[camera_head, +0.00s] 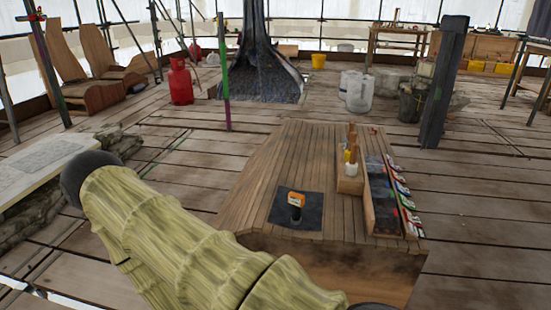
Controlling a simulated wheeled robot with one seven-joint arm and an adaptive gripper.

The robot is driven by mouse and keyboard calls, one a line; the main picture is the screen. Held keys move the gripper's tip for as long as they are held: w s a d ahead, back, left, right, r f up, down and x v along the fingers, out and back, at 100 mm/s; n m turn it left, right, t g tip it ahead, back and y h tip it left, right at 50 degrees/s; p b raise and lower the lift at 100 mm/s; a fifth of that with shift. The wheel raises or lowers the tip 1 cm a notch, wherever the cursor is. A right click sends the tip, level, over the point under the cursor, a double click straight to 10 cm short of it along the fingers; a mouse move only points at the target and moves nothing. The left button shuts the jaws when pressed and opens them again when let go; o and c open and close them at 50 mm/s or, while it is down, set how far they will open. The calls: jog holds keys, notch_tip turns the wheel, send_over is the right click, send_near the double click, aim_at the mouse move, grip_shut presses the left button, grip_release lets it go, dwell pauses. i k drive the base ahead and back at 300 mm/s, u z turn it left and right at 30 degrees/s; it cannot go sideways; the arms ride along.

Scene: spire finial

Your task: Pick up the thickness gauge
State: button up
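A small upright device with an orange-and-white top and a dark lower body, which looks like the thickness gauge (296,203), stands on a dark square mat (280,212). The mat lies on a low wooden plank-topped bench (262,180), towards its near end. My arm, in a yellow-green sleeve, crosses the lower left of the view and runs out at the bottom edge. My gripper is not in view. Nothing touches the device except the mat beneath it.
Right of the mat are a wooden holder (350,185) with brushes and a dark tray (382,200) beside a row of small coloured items. A dark post (443,85) stands behind right. A red gas cylinder (180,82) stands back left. Plank floor right of the bench is clear.

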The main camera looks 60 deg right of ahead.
aim_at(297, 201)
jog(key=i, duration=0.35)
jog(key=z, duration=0.7)
